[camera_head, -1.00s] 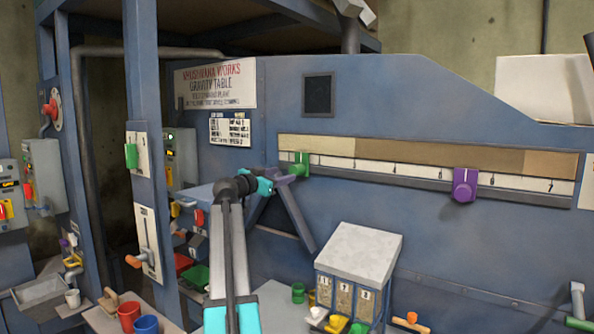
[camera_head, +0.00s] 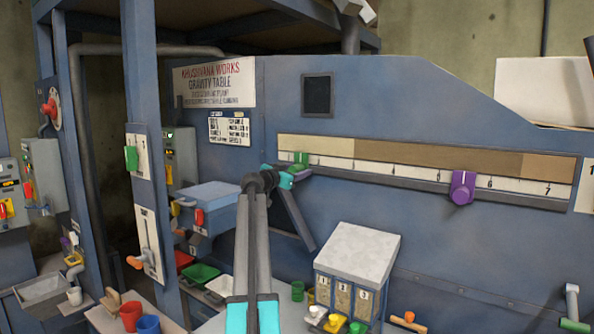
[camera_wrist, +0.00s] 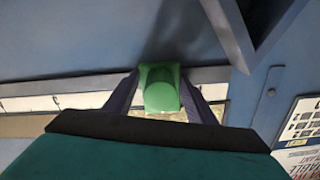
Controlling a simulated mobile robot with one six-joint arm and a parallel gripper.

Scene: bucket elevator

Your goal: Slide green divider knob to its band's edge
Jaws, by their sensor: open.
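The green divider knob (camera_head: 300,160) sits near the left end of the numbered strip (camera_head: 400,180), under the pale left band (camera_head: 318,144). My gripper (camera_head: 298,172) is at the knob, partly covering its lower part. In the wrist view the green knob (camera_wrist: 160,88) stands between the two dark fingers of my gripper (camera_wrist: 162,98), which are open and spread on either side of it. Whether either finger touches it is unclear. The pale band meets a darker brown band (camera_head: 440,158) well to the knob's right.
A purple knob (camera_head: 462,187) sits farther right on the same strip. A slanted strut (camera_head: 296,220) is below my gripper. A box with a pale lid (camera_head: 358,250) stands below the strip. The strip between the knobs is clear.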

